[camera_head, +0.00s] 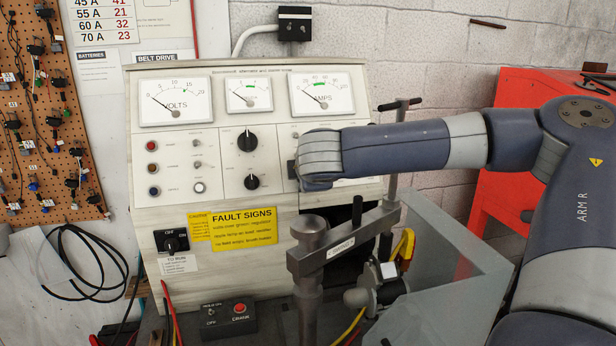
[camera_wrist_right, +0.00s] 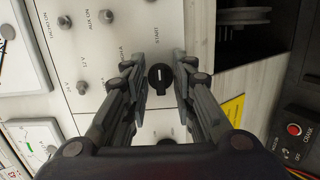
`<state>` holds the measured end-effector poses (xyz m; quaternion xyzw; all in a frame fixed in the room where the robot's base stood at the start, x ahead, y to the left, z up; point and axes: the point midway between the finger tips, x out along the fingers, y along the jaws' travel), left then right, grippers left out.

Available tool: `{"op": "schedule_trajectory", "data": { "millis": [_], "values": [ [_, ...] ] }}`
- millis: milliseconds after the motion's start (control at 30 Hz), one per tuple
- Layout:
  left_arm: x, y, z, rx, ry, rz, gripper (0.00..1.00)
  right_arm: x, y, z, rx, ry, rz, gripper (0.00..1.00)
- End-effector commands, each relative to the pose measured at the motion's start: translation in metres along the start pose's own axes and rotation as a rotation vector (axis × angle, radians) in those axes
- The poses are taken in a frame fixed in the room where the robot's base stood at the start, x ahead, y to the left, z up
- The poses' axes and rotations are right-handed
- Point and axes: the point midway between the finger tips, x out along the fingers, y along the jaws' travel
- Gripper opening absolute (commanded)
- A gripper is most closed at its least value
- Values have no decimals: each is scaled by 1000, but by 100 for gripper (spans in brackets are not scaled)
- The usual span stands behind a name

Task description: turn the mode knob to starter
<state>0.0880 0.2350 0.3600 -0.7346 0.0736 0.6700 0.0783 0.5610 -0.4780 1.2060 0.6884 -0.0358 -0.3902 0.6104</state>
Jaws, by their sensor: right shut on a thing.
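A black round knob (camera_wrist_right: 159,88) with a white mark sits on the pale test panel, and the word START is printed near it in the right wrist view. My right gripper (camera_wrist_right: 159,75) is shut on this knob, with a finger on either side. In the head view my right arm reaches in from the right, and my right gripper (camera_head: 293,169) is at the panel below the AMPS gauge. My wrist hides the knob and most of its labels there. My left gripper is not in view.
Two other black knobs, an upper one (camera_head: 247,141) and a lower one (camera_head: 251,182), are left of my gripper. A metal clamp post (camera_head: 308,250) and a clear guard (camera_head: 455,285) stand below my right arm. A red cabinet (camera_head: 500,205) is behind it.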

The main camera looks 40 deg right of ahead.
Motion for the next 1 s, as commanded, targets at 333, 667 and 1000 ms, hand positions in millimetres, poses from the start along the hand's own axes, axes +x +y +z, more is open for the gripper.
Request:
{"op": "schedule_trajectory", "data": {
  "millis": [333, 667, 1000],
  "values": [
    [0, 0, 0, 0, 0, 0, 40, 0, -1, 0, 2, 0, -2, 31],
    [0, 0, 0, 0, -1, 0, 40, 0, 0, 0, 0, 0, -1, 42],
    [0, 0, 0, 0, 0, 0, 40, -31, 1, 0, 0, 2, 2, 42]
  ]
}}
